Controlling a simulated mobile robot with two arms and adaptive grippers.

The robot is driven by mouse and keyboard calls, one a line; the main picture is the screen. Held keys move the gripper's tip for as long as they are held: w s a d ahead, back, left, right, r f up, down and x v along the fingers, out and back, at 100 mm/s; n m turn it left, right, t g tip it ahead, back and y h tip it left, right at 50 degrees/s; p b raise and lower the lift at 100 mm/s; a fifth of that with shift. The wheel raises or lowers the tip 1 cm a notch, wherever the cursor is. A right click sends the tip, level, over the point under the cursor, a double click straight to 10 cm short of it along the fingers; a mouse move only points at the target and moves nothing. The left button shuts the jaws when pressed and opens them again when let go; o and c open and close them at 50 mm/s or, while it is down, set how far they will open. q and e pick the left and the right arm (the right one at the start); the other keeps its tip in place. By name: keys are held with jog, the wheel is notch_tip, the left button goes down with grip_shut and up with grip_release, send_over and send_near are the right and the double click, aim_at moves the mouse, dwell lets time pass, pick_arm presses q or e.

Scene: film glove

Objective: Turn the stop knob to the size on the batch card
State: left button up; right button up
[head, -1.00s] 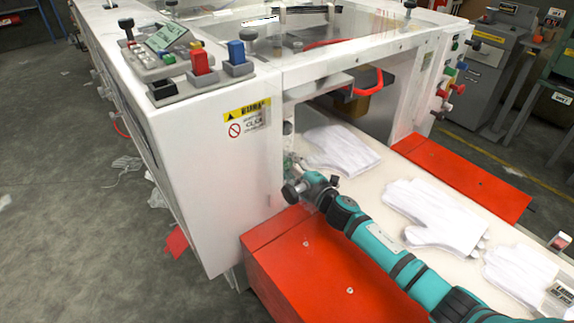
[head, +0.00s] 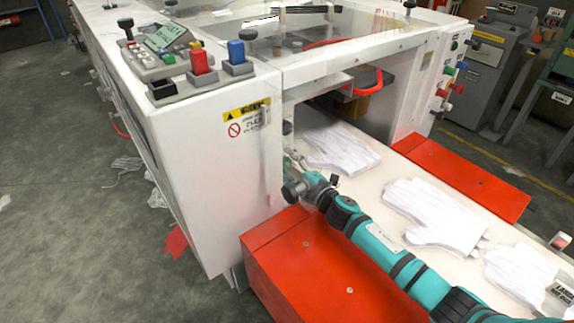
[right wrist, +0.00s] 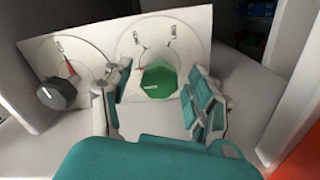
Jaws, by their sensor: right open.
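In the right wrist view, a green many-sided knob (right wrist: 160,80) sits on a pale panel (right wrist: 95,45) inside a round scale. My right gripper (right wrist: 160,74) is open, with one finger on each side of this knob; I cannot tell whether either touches it. A dark round knob (right wrist: 57,93) stands to the left, by a second scale with a red pointer. In the head view, my right gripper (head: 296,164) reaches to the inner side of the white machine (head: 195,185), which hides the panel. The scale markings are too small to read. My left gripper is out of view.
White gloves (head: 435,210) lie on the pale belt (head: 395,178) under and beside my right arm. Red covers (head: 300,255) flank the belt. Coloured buttons and a small green screen (head: 166,37) sit on the machine top. A small label (head: 560,290) shows at the right edge.

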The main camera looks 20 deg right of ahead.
jog(key=shift+s, duration=0.1)
jog(key=v, duration=1.1)
jog(key=shift+s, duration=0.15)
jog(key=shift+s+d, duration=0.15)
jog(key=shift+s, duration=0.15)
jog(key=shift+w+r, duration=0.1)
